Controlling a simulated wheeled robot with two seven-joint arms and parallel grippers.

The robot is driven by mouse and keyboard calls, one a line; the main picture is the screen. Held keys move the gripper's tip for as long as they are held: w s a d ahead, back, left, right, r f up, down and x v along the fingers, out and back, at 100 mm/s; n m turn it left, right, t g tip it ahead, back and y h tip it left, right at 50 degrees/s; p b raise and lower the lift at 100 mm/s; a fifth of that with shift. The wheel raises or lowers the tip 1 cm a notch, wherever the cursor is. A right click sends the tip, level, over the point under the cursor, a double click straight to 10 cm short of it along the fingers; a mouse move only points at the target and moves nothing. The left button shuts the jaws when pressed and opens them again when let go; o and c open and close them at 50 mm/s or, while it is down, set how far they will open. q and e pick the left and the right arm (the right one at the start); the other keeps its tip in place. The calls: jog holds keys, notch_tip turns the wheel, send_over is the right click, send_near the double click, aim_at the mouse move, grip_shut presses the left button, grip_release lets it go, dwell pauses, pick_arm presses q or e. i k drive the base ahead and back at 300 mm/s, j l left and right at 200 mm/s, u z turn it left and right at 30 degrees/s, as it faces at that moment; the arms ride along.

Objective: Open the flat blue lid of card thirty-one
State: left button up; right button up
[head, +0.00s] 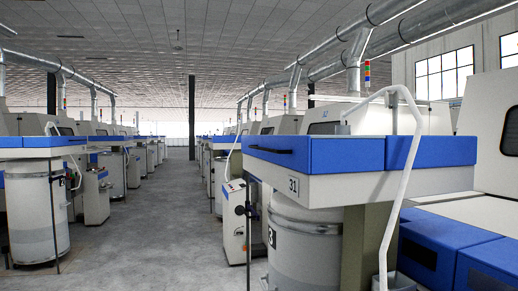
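The flat blue lid (360,150) of card thirty-one tops a cream coiler head at right in the head view. It looks closed and level, with a dark bar handle (269,149) on its front left edge. Neither of my grippers is in view.
A can (309,250) stands under the coiler head. A cream box on the floor (236,230) and a thin dark post (248,225) stand left of it. Low blue covers (440,240) are at lower right. The grey aisle (155,235) is clear; another blue-topped machine (40,148) lines its left.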

aim_at(306, 154)
jog(key=z, duration=0.6)
jog(key=i+j+z, duration=0.15)
jog(key=z, duration=0.25)
jog(key=i+j+z, duration=0.15)
jog(key=j+z, duration=0.2)
jog(key=i+j+z, duration=0.1)
jog(key=j+z, duration=0.3)
jog(key=l, duration=0.1)
